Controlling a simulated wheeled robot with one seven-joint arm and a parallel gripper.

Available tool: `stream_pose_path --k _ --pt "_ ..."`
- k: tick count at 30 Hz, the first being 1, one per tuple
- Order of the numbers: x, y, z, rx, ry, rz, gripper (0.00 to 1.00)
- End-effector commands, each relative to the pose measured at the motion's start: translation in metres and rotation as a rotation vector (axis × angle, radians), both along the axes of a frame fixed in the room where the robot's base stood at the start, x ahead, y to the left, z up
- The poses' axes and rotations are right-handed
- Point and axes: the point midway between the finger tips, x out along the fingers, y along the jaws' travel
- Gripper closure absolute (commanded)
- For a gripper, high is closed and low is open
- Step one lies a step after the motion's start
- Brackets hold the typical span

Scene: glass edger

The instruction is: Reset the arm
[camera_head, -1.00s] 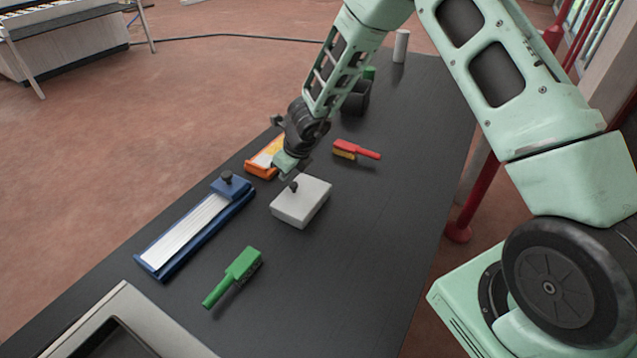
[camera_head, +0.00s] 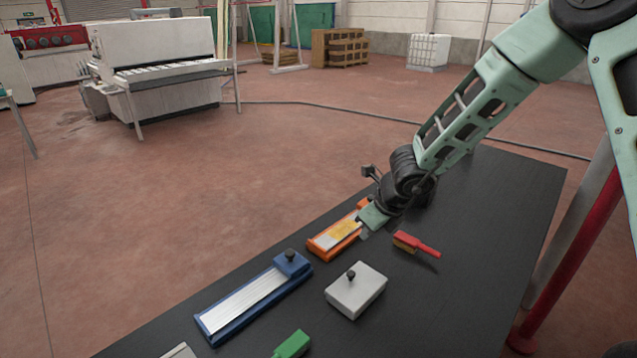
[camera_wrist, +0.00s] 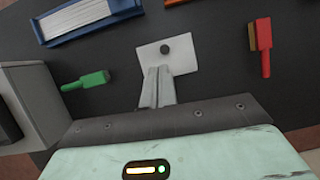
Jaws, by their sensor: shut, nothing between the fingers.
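My gripper (camera_head: 364,236) hangs above the dark table (camera_head: 480,230) in the head view, near the orange tray and apart from the table. In the wrist view its two fingers (camera_wrist: 157,72) are together with nothing between them. They overlap the near edge of the white box with a black knob (camera_wrist: 180,50) in that picture. The white box also shows in the head view (camera_head: 356,294), on the table below and left of the gripper.
On the table lie a blue tray (camera_head: 250,300), an orange tray (camera_head: 322,246), a red brush (camera_head: 420,246) and a green brush (camera_head: 292,345). A grey box (camera_wrist: 40,90) stands at the left in the wrist view. A white machine (camera_head: 155,50) stands across the floor.

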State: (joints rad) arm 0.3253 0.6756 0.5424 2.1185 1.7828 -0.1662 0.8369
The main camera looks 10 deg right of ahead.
Motion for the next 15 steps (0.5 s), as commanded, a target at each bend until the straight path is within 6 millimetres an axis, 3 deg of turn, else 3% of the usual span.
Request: stream_pose_path --k 5,8,11,15 --pt "-0.006 0.026 0.001 -0.034 -0.073 0.196 1.0" --pt "-0.02 0.061 0.005 -0.083 -0.168 0.478 1.0" --pt "-0.049 0.099 0.008 -0.144 -0.272 0.828 1.0" --pt "-0.104 0.141 0.008 -0.229 -0.393 1.32 1.0"
